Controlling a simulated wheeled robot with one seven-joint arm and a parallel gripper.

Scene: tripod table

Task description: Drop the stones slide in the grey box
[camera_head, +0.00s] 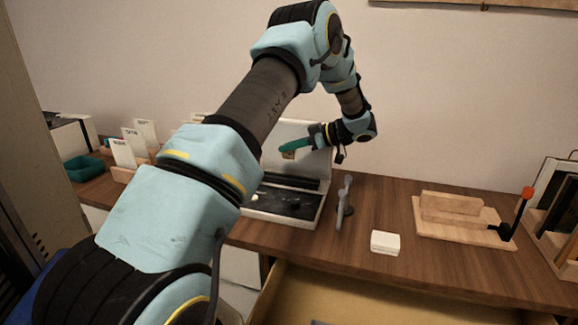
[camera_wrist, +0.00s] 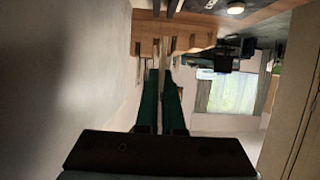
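My gripper (camera_head: 284,146) has teal fingers pointing left, high in front of the raised lid of an open pale grey case. In the wrist view my gripper (camera_wrist: 163,72) has its fingers almost parallel with a narrow gap between them. A pale strip shows at the gap, and a small tan piece (camera_head: 289,154) shows by the fingertips in the head view. I cannot tell whether it is gripped. The open case (camera_head: 270,217), the only grey box I can make out, has a dark interior with small items. No label reading "stones" is legible.
White labelled cards (camera_head: 123,153) stand in wooden holders at the left, near a teal bin (camera_head: 83,169). A grey stand (camera_head: 343,203), a white block (camera_head: 385,243) and a wooden stand (camera_head: 462,221) are on the right. An open drawer (camera_head: 350,300) is in front.

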